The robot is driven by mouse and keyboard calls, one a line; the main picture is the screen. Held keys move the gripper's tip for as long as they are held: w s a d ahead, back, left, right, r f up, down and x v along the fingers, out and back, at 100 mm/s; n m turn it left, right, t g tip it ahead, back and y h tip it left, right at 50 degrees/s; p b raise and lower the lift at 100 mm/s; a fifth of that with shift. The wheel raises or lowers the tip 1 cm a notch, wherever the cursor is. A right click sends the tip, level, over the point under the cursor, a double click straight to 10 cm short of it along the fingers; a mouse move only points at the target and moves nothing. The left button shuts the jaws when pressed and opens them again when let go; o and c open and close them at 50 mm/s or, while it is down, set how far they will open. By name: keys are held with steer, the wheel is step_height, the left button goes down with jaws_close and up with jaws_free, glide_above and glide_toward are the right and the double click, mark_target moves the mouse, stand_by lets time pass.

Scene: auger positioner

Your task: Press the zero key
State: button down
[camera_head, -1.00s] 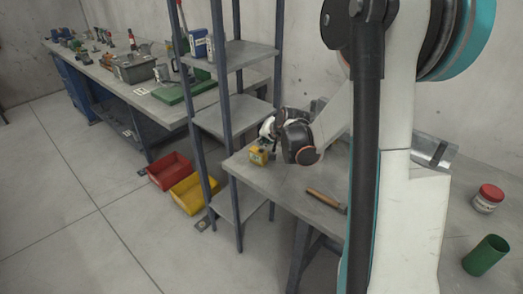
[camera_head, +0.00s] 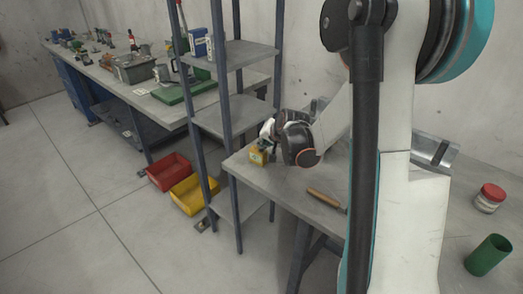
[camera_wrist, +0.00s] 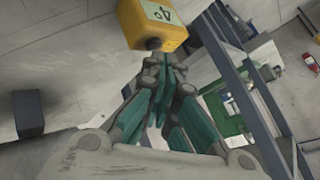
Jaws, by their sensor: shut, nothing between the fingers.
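A small yellow box-shaped device (camera_head: 258,156) stands on the grey table near its left back corner. In the wrist view the yellow device (camera_wrist: 136,22) is at the top, with a pale label or display (camera_wrist: 160,11) and a dark round knob or key (camera_wrist: 153,44) on its near edge. I cannot tell whether this is the zero key. My gripper (camera_wrist: 166,62) is shut and empty, its fingertips just below and right of the dark knob in the picture. I cannot tell if they touch. In the head view my gripper (camera_head: 268,139) is right beside the device, partly hidden by my wrist.
A wooden-handled tool (camera_head: 324,199) lies on the table's front part. A metal shelf rack (camera_head: 235,120) stands close at the left. Red (camera_head: 168,172) and yellow (camera_head: 193,194) bins sit on the floor. A green cylinder (camera_head: 488,255) and a red-lidded jar (camera_head: 490,198) are at right.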

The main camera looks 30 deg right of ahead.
steer(key=shift+f+b, duration=0.4)
steer(key=shift+f, duration=0.1)
stand_by(0.5)
steer(key=shift+r, duration=0.15)
steer(key=shift+r+p, duration=0.75)
steer(key=shift+r, duration=0.2)
step_height(320, 180, up, 6)
steer(key=p, duration=0.4)
stand_by(0.5)
